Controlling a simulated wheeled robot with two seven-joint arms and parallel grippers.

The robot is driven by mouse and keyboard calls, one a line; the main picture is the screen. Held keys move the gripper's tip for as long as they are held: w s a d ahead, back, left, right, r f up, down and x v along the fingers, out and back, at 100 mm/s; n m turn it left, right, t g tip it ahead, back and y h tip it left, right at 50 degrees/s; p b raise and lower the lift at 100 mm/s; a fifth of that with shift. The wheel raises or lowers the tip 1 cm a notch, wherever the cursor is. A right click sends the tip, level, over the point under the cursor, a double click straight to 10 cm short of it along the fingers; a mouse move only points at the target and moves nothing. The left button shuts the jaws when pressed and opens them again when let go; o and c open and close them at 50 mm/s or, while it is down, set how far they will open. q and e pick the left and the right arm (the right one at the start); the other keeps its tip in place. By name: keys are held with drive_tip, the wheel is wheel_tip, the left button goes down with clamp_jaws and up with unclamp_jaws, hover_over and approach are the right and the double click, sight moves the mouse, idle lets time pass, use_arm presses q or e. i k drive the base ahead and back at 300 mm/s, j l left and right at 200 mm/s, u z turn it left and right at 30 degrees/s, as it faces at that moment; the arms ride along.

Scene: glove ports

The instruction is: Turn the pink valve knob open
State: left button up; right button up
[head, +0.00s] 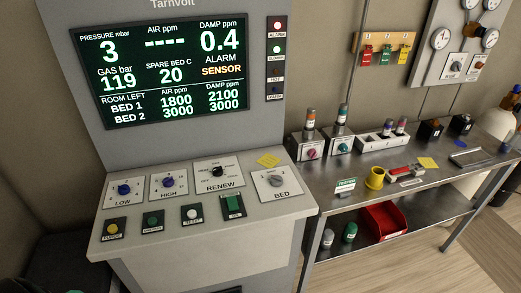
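The pink valve knob (312,153) is on the front of a small grey valve box (299,146) on the metal bench, just right of the console. A cylinder with coloured bands (310,121) stands upright on top of this box. The knob is small in the head view, and I cannot tell which way it is turned. A similar box beside it on the right has a teal knob (344,147). Neither of my grippers shows in the head view.
The grey console (255,228) with knobs, buttons and a lit screen (165,70) stands left of the bench (420,185). A red bin (384,222) is on the lower shelf.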

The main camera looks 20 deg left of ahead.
sight(312, 153)
drive_tip(key=i+l+u, duration=0.35)
drive_tip(key=l+u, duration=0.15)
drive_tip(key=l, duration=0.2)
drive_tip(key=i+l+u, duration=0.15)
drive_tip(key=l+u, duration=0.15)
drive_tip(key=i+l+u, duration=0.1)
drive_tip(key=l+u, duration=0.15)
drive_tip(key=l, duration=0.3)
drive_tip(key=l+u, duration=0.25)
drive_tip(key=l, duration=0.2)
